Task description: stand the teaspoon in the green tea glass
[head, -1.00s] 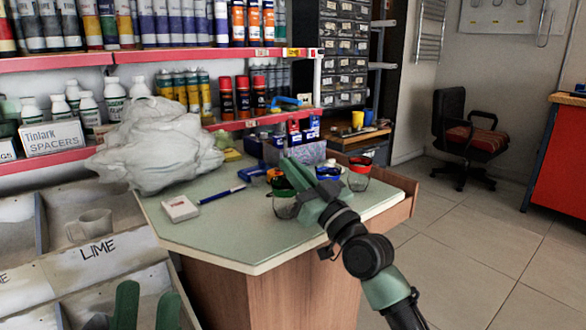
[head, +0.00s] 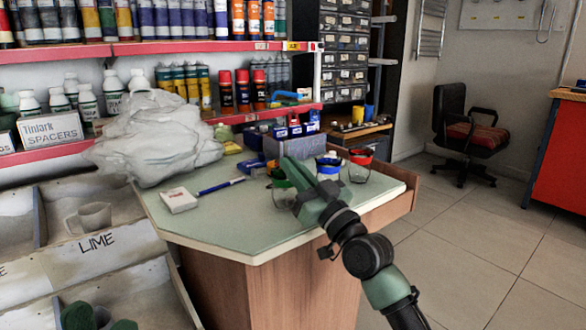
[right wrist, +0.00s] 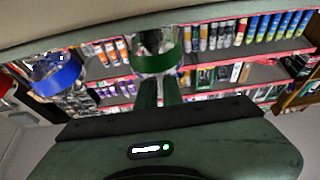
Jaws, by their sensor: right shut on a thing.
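The green tea glass (head: 283,190) stands upright on the counter, its green band showing beside my right gripper (head: 292,166). In the right wrist view the green glass (right wrist: 156,64) is just beyond the closed fingers (right wrist: 158,92). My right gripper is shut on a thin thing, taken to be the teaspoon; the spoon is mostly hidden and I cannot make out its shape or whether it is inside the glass. My left gripper (head: 100,322) is low at the bottom left, its fingertips apart.
A blue-banded glass (head: 328,168) and a red-banded glass (head: 360,168) stand close right of the green one. The counter's front (head: 250,236) is clear.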

